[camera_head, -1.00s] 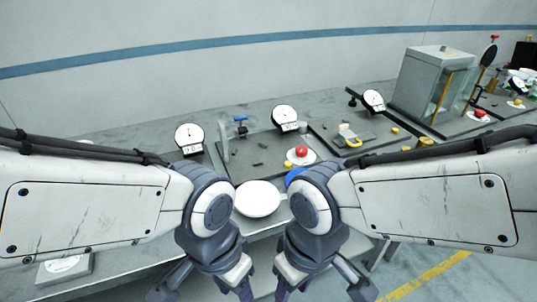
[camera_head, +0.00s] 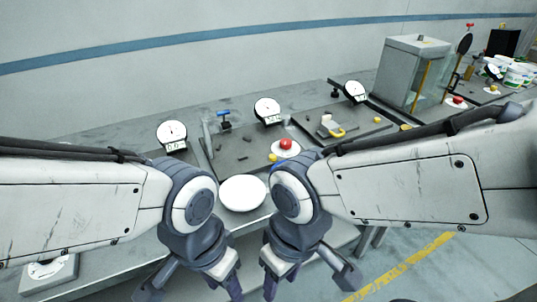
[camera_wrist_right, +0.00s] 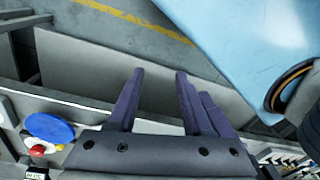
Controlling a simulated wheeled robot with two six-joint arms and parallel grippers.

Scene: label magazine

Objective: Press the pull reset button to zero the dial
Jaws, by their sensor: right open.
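Several round white dials stand on the bench in the head view: one at left (camera_head: 172,133), one at the middle (camera_head: 267,110) and one farther right (camera_head: 355,91). A red button (camera_head: 286,145) sits on a white disc in front of the middle dial. A red button on white (camera_wrist_right: 37,149) also shows at the left edge of the right wrist view, beside a blue disc (camera_wrist_right: 48,127). I cannot tell which control is labelled pull reset. My right gripper (camera_wrist_right: 160,75) is open and empty, pointing down, short of the bench controls. My left gripper (camera_head: 227,275) hangs beside it; its jaws are unclear.
A white round plate (camera_head: 243,193) lies near the bench's front edge between my arms. Open floor with a yellow line (camera_head: 405,265) lies at lower right.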

